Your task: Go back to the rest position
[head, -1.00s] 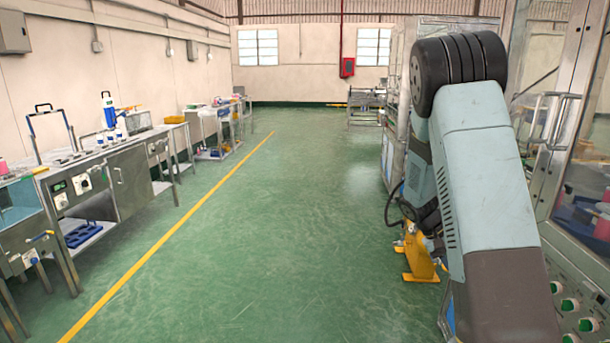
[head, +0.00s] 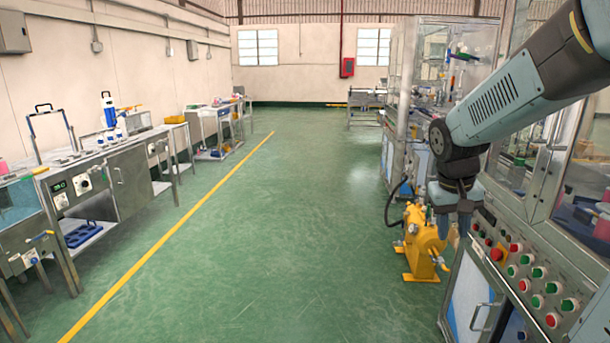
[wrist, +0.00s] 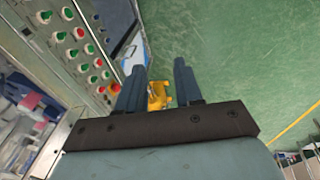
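My gripper (wrist: 160,90) shows in the wrist view with its two dark fingers spread apart. Nothing is between the fingers except the distant floor and part of a yellow machine behind them. In the head view my arm reaches in from the upper right, and my gripper (head: 455,215) hangs below the wrist, pointing down. It is in front of the right-hand machine line, above and beside the control panel. Its fingertips are small and dark in the head view.
A panel of red and green buttons (head: 530,270) stands close to my gripper at the right. A yellow machine (head: 424,243) is on the floor behind it. Glass-sided cabinets (head: 450,60) line the right. Benches (head: 120,175) stand left. The green floor (head: 240,240) between is clear.

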